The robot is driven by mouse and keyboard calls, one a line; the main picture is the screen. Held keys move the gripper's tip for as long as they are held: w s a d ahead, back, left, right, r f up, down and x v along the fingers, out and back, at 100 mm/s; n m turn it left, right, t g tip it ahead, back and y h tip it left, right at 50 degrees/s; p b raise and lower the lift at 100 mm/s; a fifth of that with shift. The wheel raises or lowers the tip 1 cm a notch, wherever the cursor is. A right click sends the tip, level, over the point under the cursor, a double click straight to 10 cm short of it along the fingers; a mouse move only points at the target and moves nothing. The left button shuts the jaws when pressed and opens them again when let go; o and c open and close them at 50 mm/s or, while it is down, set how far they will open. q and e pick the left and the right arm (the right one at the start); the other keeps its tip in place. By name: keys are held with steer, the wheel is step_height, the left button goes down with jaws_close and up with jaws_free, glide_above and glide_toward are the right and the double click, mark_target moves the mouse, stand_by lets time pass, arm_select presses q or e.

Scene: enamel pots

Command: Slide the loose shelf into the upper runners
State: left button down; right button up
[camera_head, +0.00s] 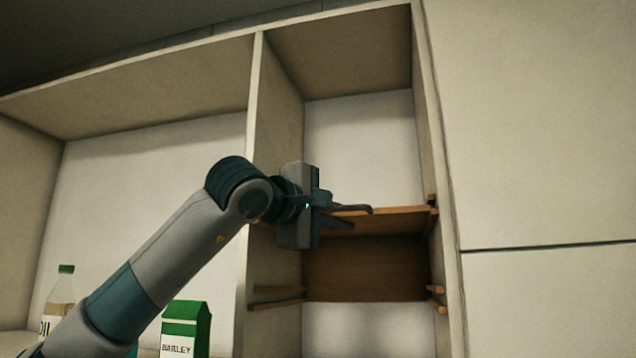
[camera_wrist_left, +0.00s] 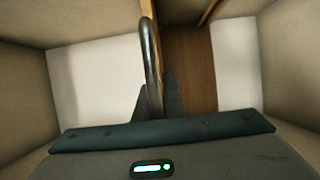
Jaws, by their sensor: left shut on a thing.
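The loose shelf (camera_head: 365,268) is a brown wooden board inside the narrow bay, its underside showing in the head view and its grain in the wrist view (camera_wrist_left: 190,70). A dark curved handle (camera_wrist_left: 152,60) is on its front edge. My left gripper (camera_head: 340,212) is shut on this handle, with a finger on either side in the wrist view. The shelf's right front corner is at the upper right runner (camera_head: 433,200); whether it sits in the slot is unclear. The upper left runner is mostly hidden behind my gripper. My right gripper is out of view.
Lower runners on the left (camera_head: 277,304) and right (camera_head: 438,305) walls are empty. An upright divider (camera_head: 252,110) stands left of the bay. A green BARLEY carton (camera_head: 186,328) and a bottle (camera_head: 62,290) stand lower left. Closed panels (camera_head: 540,130) are at right.

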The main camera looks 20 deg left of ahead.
arm_select(q)
steer(key=c, duration=1.8)
jaws_free()
steer(key=shift+s, duration=0.1)
steer(key=shift+o, duration=0.2)
steer(key=shift+s, duration=0.1)
steer(key=shift+s+a+f+b, duration=0.1)
steer(key=shift+s+a+b, duration=0.2)
steer(key=shift+s+b, duration=0.3)
steer(key=b+v, duration=0.6)
steer(key=v, duration=1)
steer(key=shift+b, duration=0.35)
steer(key=shift+d, duration=0.1)
